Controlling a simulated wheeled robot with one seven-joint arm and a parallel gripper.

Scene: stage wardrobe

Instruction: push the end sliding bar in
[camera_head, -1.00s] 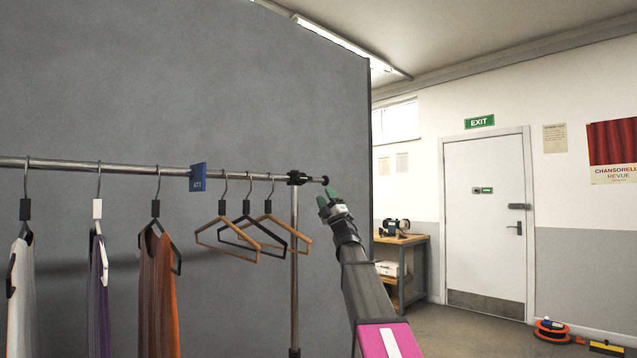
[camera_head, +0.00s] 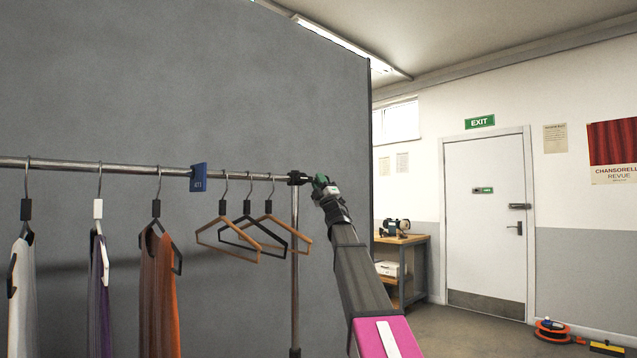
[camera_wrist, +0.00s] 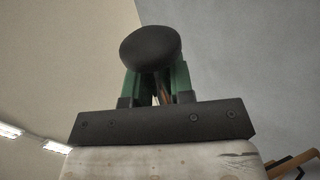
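The end sliding bar is a short bar with a round black knob at the right end of the clothes rack's rail. In the head view my gripper (camera_head: 321,184) is at that end and covers most of the bar and knob. In the wrist view the knob (camera_wrist: 151,47) is a large dark disc in front of the upper part of my green fingers. The fingers stand apart, one on each side below the knob, with a thin strip of metal showing between them. The knob hides the fingertips, so I cannot tell whether they touch the bar.
The rail (camera_head: 120,168) carries several hangers, some with garments, and a blue tag (camera_head: 199,176). The rack's upright (camera_head: 294,255) stands just left of my gripper. A grey partition (camera_head: 200,80) is behind the rack. A workbench (camera_head: 405,241) and a white door (camera_head: 487,220) are farther right.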

